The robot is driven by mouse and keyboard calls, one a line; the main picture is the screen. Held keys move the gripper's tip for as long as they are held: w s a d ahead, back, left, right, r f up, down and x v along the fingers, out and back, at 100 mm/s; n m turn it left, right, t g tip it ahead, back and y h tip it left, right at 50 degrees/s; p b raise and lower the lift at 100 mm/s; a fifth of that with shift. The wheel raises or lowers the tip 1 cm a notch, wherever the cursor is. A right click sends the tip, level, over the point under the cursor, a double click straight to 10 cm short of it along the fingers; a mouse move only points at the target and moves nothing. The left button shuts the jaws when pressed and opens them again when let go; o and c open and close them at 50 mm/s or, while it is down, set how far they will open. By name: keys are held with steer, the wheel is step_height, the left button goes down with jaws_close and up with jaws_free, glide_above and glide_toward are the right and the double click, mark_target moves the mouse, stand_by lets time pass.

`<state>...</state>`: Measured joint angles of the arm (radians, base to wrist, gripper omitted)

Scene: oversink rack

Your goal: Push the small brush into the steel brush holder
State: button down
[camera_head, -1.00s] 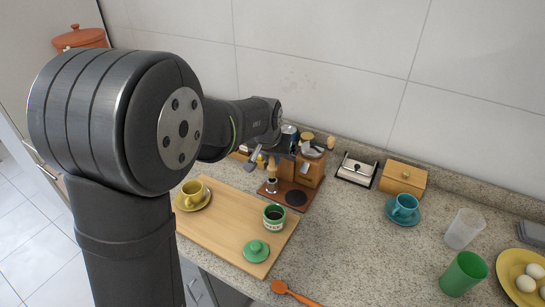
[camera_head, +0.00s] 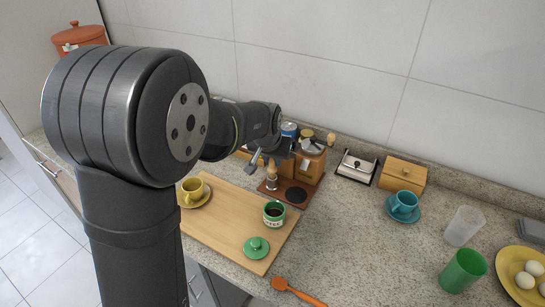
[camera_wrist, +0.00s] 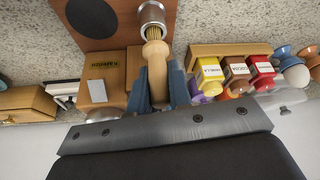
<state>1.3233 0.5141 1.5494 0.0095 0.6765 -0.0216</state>
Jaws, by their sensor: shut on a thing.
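The small brush has a pale wooden handle (camera_wrist: 157,75) and yellowish bristles (camera_wrist: 153,33). My gripper (camera_wrist: 157,88) is shut on its handle, with a blue-grey finger on each side. In the head view the brush (camera_head: 270,167) stands roughly upright over the holder (camera_head: 271,183), below my gripper (camera_head: 264,158).
The holder stands on a brown board with a dark disc (camera_head: 293,195), beside a wooden grinder (camera_head: 309,163). Labelled jars (camera_wrist: 236,73) stand close to the gripper in the wrist view. A cutting board (camera_head: 225,222) with a yellow cup and green mug lies in front.

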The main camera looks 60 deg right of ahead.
steer(key=shift+f, duration=1.35)
steer(key=c, duration=1.3)
jaws_free()
steer(key=shift+o, duration=0.2)
steer(key=shift+r, duration=0.1)
steer(key=v, duration=1.7)
steer(key=x, duration=1.7)
